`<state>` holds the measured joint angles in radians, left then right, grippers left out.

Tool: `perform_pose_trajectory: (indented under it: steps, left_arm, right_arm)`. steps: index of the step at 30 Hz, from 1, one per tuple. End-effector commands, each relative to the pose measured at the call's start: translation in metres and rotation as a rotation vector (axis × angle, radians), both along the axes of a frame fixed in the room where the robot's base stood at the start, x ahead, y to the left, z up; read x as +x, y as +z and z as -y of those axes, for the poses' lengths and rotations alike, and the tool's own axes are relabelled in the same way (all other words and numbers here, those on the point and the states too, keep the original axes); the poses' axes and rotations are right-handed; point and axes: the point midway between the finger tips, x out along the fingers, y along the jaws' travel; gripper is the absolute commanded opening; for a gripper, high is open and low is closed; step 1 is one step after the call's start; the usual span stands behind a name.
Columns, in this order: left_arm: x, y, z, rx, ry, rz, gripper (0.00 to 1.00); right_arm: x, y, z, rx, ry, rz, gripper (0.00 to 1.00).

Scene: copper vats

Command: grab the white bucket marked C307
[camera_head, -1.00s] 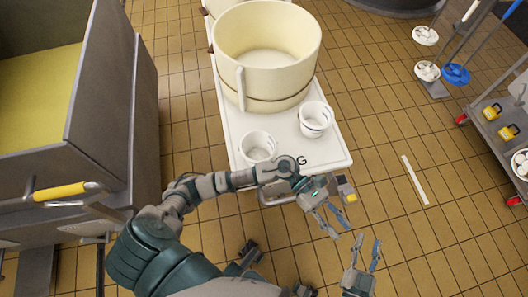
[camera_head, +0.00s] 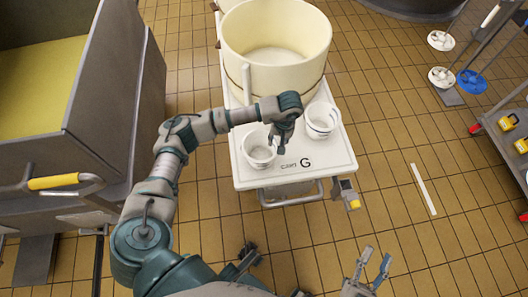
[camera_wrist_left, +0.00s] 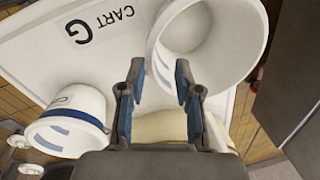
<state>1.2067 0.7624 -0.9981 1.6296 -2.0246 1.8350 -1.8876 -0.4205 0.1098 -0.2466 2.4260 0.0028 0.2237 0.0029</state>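Two small white buckets stand on the front of the white cart (camera_head: 345,160) marked CART G. The left bucket (camera_head: 258,152) also shows large at the upper right in the left wrist view (camera_wrist_left: 235,75). The right bucket (camera_head: 322,119), with a dark band, is at lower left in the wrist view (camera_wrist_left: 68,122). I cannot read C307 on either one. My left gripper (camera_head: 279,140) points down above the cart, just right of the left bucket. In the wrist view it is open and empty (camera_wrist_left: 156,85), its fingers close to that bucket's rim. My right gripper (camera_head: 370,268) is open and empty over the floor.
A large cream tub (camera_head: 275,45) stands behind the buckets on the cart. A grey bin with a yellow handle (camera_head: 54,182) is on the left. A grey trolley (camera_head: 505,140) is on the right.

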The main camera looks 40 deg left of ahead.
Motion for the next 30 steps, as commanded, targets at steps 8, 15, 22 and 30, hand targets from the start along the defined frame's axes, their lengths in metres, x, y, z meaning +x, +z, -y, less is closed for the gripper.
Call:
perform_pose_trajectory:
  steps: [8,15,22,30]
  left_arm:
    - [-0.002,-0.03,-0.004,-0.004,0.001,0.001,0.33]
    - [-0.004,-0.065,0.003,-0.005,0.001,-0.004,0.33]
    - [-0.005,-0.08,0.0,-0.002,0.001,0.002,0.33]
    - [-0.004,-0.079,-0.001,-0.004,0.001,0.004,0.11]
  right_arm:
    - [-0.01,0.015,0.0,0.04,-0.003,0.129,0.4]
    - [-0.029,0.03,0.004,0.101,-0.007,0.301,0.4]
    - [-0.043,0.041,0.009,0.136,-0.011,0.406,0.4]
    - [-0.043,0.042,0.008,0.134,-0.011,0.407,0.4]
